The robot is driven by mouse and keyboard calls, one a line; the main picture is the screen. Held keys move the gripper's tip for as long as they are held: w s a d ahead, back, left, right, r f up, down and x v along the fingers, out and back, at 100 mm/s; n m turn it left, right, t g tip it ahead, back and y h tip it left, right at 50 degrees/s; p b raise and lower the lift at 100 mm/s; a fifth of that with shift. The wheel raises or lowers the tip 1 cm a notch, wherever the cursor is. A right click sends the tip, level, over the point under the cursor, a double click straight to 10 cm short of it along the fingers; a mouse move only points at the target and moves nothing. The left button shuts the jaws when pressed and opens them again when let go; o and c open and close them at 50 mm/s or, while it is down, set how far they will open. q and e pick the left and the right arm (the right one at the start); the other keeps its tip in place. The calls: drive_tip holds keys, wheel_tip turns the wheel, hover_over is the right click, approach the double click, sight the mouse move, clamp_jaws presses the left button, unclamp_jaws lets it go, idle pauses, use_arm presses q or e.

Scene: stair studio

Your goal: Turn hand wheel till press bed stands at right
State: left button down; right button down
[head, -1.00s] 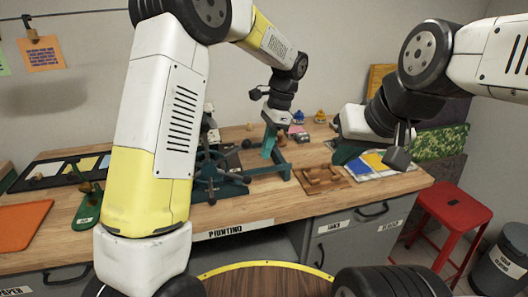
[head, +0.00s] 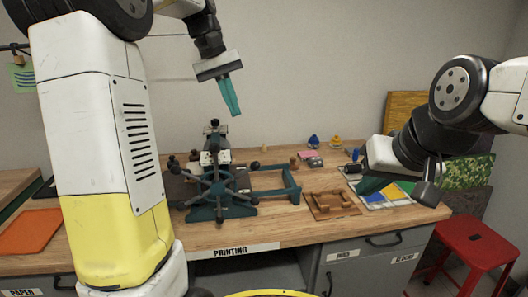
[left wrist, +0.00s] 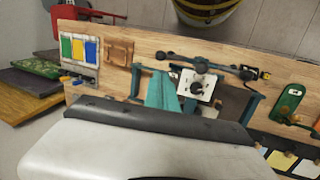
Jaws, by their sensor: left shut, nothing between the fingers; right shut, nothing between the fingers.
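The press (head: 214,158) stands on the wooden bench, with its dark green hand wheel (head: 219,190) facing me. The wheel has several spokes with black knobs. Empty green rails (head: 292,180) reach out to the right of the press. A grey-brown slab that looks like the press bed (head: 178,188) shows on the left, partly hidden by the wheel. My left gripper (head: 232,98) is shut and empty, in the air above the press and apart from the wheel. In the left wrist view its teal fingers (left wrist: 162,92) show before the press (left wrist: 198,85). My right gripper (head: 368,187) is shut and empty over the bench's right side.
A wooden jig (head: 332,205) and a tray of coloured inks (head: 378,196) lie right of the press. Small bottles (head: 314,142) stand at the back. An orange sheet (head: 30,232) lies at left. A red stool (head: 477,245) stands on the floor at right.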

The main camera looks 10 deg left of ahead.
use_arm(q)
hover_over(258, 203)
drive_tip(key=w+a, duration=0.1)
drive_tip(key=a, duration=0.1)
drive_tip(key=shift+n, duration=0.3)
wheel_tip(258, 203, down, 13)
drive_tip(key=shift+w+r, duration=0.15)
drive_tip(key=shift+w+d+f+y, duration=0.1)
drive_tip(key=shift+d+f+y, duration=0.2)
drive_tip(key=shift+d+f, duration=0.15)
drive_tip(key=shift+w+d+f+n+g+y, duration=0.15)
drive_tip(key=shift+f+g+y, duration=0.5)
drive_tip(key=shift+f+y, duration=1.85)
drive_tip(key=shift+s+d+f+n+g+y, duration=0.15)
drive_tip(key=shift+f+g+y, duration=0.55)
drive_tip(key=shift+f+y, duration=1.8)
drive_tip(key=shift+w+d+f+n+g+y, duration=0.15)
drive_tip(key=shift+f+g+y, duration=0.9)
drive_tip(key=shift+f, duration=2.55)
drive_tip(key=shift+t+y, duration=0.35)
drive_tip(key=shift+t, duration=0.05)
